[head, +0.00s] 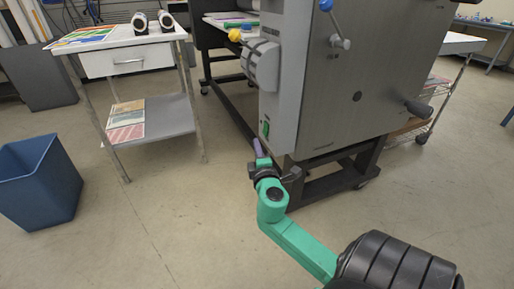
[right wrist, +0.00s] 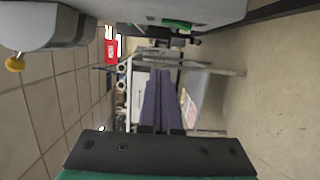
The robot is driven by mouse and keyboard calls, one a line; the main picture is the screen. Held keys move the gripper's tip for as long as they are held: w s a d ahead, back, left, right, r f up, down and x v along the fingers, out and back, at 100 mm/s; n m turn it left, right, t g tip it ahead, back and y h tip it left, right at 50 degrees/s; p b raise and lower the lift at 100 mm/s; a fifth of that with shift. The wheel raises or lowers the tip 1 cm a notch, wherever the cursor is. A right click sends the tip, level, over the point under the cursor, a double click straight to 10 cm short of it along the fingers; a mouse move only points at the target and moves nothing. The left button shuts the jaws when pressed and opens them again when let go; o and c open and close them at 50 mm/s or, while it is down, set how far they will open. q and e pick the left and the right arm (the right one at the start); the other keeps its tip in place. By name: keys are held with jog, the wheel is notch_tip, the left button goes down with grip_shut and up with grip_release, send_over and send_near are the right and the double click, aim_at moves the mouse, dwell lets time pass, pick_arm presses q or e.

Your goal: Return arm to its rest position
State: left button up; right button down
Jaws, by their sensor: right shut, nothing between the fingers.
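My right arm comes up from the lower right in the head view, with green links. Its right gripper (head: 257,146) is in front of the lower corner of the laminator (head: 375,85), close to a green switch (head: 265,128). I cannot tell whether it touches the machine. In the right wrist view the two purple fingers of this gripper (right wrist: 160,75) are together, with nothing between them. The laminator's grey housing also shows along the top of that view (right wrist: 190,10). My left gripper is not in view.
A white side table (head: 115,40) with a drawer and lower shelf stands at the left, with printed sheets and two rolls on top. A blue bin (head: 40,180) stands on the floor at far left. The floor (head: 170,235) between them and my arm is clear.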

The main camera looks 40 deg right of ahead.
jog(key=shift+s+a, duration=0.1)
jog(key=shift+s, duration=0.25)
jog(key=shift+f, duration=0.1)
